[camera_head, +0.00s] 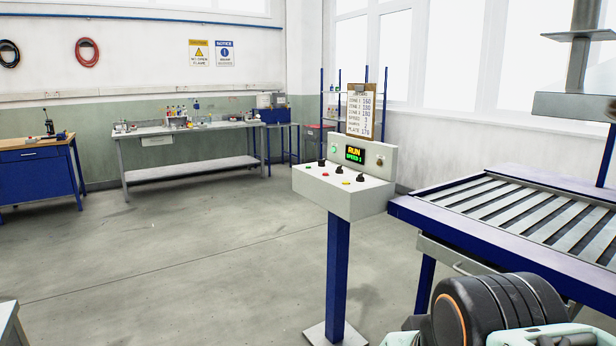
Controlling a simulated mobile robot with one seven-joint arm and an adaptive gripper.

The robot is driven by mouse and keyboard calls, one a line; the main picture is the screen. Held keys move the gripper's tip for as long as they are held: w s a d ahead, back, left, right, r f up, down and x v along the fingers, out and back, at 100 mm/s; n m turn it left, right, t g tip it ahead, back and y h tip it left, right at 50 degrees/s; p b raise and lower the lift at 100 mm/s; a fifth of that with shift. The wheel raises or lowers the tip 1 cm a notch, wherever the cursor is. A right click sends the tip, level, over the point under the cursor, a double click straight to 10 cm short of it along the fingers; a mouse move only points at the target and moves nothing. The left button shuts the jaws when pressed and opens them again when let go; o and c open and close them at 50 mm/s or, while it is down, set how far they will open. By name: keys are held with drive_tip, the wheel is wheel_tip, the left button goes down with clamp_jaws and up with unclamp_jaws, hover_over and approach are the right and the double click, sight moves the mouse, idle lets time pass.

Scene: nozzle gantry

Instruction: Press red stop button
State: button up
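A grey control console (325,199) stands on a blue post near the middle of the camera_head view. Its upright back carries a lit display (355,155) reading RUN and a speed line. My gripper's fingers are not in view.
A blue-framed roller conveyor (510,250) stands close to the console's right. A clipboard (360,112) stands above the console's back. A workbench (200,130) and a blue cabinet (38,177) stand far behind on the left. The floor left of the console is clear.

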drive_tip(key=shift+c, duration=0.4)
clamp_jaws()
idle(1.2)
